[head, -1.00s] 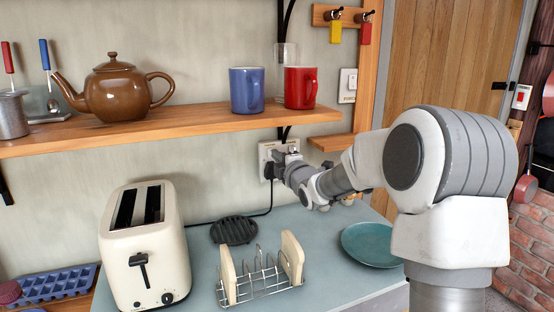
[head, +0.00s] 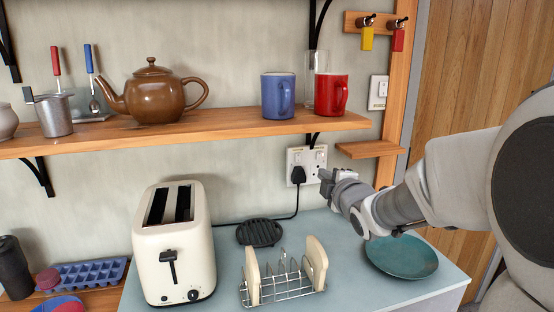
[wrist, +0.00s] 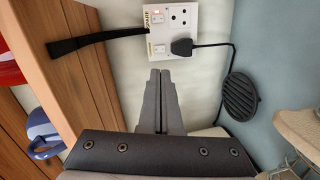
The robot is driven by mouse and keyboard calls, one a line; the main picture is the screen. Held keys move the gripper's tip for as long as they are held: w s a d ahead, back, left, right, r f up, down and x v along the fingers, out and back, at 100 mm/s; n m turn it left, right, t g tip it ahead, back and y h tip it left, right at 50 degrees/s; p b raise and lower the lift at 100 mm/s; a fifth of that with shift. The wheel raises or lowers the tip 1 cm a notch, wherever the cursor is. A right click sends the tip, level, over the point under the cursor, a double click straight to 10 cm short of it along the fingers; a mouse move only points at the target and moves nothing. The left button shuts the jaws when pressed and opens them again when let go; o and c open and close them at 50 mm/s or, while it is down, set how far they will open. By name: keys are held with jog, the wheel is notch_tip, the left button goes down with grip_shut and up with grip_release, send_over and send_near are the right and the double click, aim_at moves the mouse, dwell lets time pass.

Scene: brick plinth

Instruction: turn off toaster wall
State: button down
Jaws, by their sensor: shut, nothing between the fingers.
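The white double wall socket (head: 307,157) is below the shelf; it also shows in the wrist view (wrist: 183,18), turned on its side, with two rocker switches and small labels. A black plug (head: 298,175) sits in one outlet, and its cord runs down toward the cream toaster (head: 175,250) on the counter. In the wrist view the plug (wrist: 182,47) lies beside the lower switch (wrist: 159,49). A reddish mark shows near the upper switch (wrist: 157,17). My gripper (head: 326,180) is shut and empty, right of the plug; its fingertips (wrist: 160,73) point at the socket, apparently short of it.
The wooden shelf (head: 220,128) above holds a brown teapot (head: 155,95), blue mug (head: 278,95) and red mug (head: 331,94). A toast rack (head: 285,280), black trivet (head: 259,232) and teal plate (head: 402,256) occupy the counter below. A shelf bracket (wrist: 95,41) is near the socket.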

jog(key=s+a+r+m+g+h+p, duration=0.1)
jog(key=s+m+g+p, duration=0.3)
jog(key=s, duration=1.2)
jog(key=s+a+r+m+g+h+p, duration=0.1)
jog(key=s+m+g+p, duration=0.3)
jog(key=s+m, duration=0.9)
jog(key=s+g, duration=0.2)
jog(key=s, duration=0.2)
jog(key=shift+s+r+m+g+p, duration=0.25)
jog(key=shift+m+g+p, duration=0.05)
jog(key=shift+a, duration=0.1)
